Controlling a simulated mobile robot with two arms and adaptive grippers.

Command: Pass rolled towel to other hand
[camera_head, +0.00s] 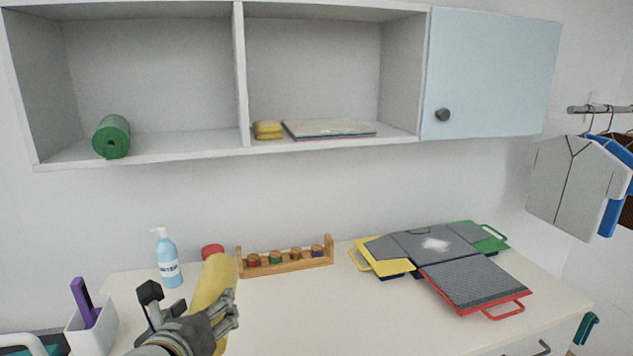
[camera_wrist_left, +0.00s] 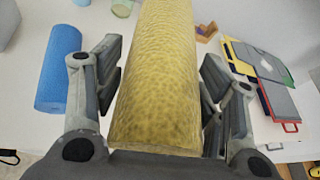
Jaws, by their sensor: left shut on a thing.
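A yellow rolled towel (camera_head: 212,285) stands tilted in my left gripper (camera_head: 190,312) at the lower left of the head view, above the worktop (camera_head: 330,315). The gripper is shut on it. In the left wrist view the yellow roll (camera_wrist_left: 155,80) fills the middle, between the two fingers of my left gripper (camera_wrist_left: 160,85). Its far end is cut off by the picture's top edge. My right gripper is in neither view.
A soap bottle (camera_head: 169,262), wooden rack (camera_head: 290,260) and stacked coloured boards (camera_head: 470,280) stand on the worktop. A green roll (camera_head: 112,137) lies on the shelf above. A blue roll (camera_wrist_left: 58,70) shows in the wrist view. The worktop's front middle is clear.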

